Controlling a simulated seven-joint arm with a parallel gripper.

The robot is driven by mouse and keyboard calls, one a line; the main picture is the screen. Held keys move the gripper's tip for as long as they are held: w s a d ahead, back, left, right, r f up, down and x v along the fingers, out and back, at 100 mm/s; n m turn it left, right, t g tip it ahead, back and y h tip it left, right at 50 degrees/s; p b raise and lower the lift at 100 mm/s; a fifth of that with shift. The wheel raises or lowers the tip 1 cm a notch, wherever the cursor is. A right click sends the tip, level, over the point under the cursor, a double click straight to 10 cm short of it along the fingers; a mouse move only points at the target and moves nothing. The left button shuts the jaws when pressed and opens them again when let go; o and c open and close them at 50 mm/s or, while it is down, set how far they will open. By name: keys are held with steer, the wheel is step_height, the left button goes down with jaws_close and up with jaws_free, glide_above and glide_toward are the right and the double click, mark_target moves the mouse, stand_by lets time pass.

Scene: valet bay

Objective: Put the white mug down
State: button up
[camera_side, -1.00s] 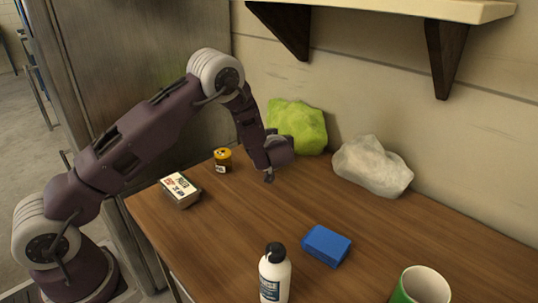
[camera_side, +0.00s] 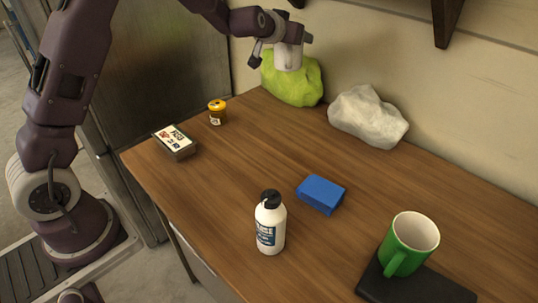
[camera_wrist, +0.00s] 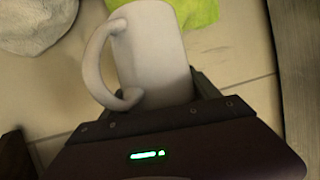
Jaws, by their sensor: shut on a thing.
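The white mug (camera_side: 288,56) is held in the air by my gripper (camera_side: 283,40), high above the back of the wooden table (camera_side: 240,150) in the side view. In that view it overlaps the lime-green bag (camera_side: 300,85). In the wrist view the white mug (camera_wrist: 155,50) fills the upper middle, with its handle on the left. The jaws of my gripper (camera_wrist: 158,98) are shut on the mug's near end. That end is partly hidden by the jaws.
A white bag (camera_side: 368,116) lies by the wall. A yellow-lidded jar (camera_side: 217,112), a card-topped box (camera_side: 175,142), a blue block (camera_side: 321,194) and a white bottle (camera_side: 270,228) stand on the table. A green mug (camera_side: 408,245) sits on a dark pad (camera_side: 415,288). The table's middle is mostly clear.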

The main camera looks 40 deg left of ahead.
steer(key=s+d+f+m+h, duration=0.1)
steer(key=s+d+m+h, duration=0.4)
steer(key=d+m+h, duration=0.3)
steer(key=s+d+f+m+g+h, duration=0.2)
steer(key=s+d+f+m+h, duration=0.1)
steer(key=s, duration=0.3)
steer(key=s+d+f+m+g+h, duration=0.1)
steer(key=s+d+f+m+h, duration=0.15)
steer(key=s, duration=0.45)
steer(key=shift+h, duration=0.55)
step_height(320, 180, down, 10)
steer(key=shift+s+a+f, duration=0.1)
steer(key=shift+s+f, duration=0.05)
steer(key=shift+f, duration=0.05)
steer(key=shift+f, duration=0.1)
steer(key=o, duration=1.7)
steer(key=shift+o, duration=0.2)
